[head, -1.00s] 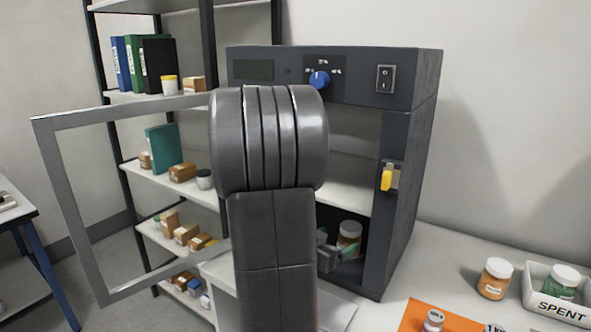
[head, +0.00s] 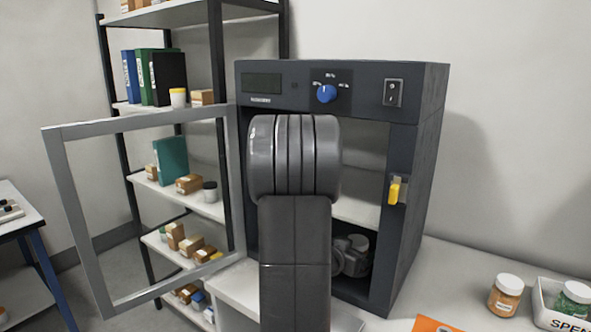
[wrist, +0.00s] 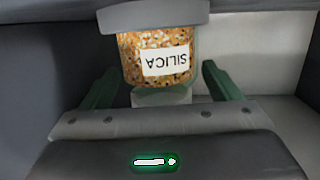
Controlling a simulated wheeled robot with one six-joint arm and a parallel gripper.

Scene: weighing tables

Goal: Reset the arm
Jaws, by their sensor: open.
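In the head view my gripper (head: 350,262) is low inside the open dark cabinet, partly hidden by my own arm. The jar of orange beads (wrist: 130,58) has a white SILICA label, upside down in this picture.
The cabinet (head: 412,215) has its framed door (head: 82,220) swung open to the left. A shelf (head: 357,207) lies above the gripper. A yellow latch (head: 394,191) is on the right edge. An orange-bead jar (head: 506,297) and a SPENT bin (head: 541,308) stand on the right counter.

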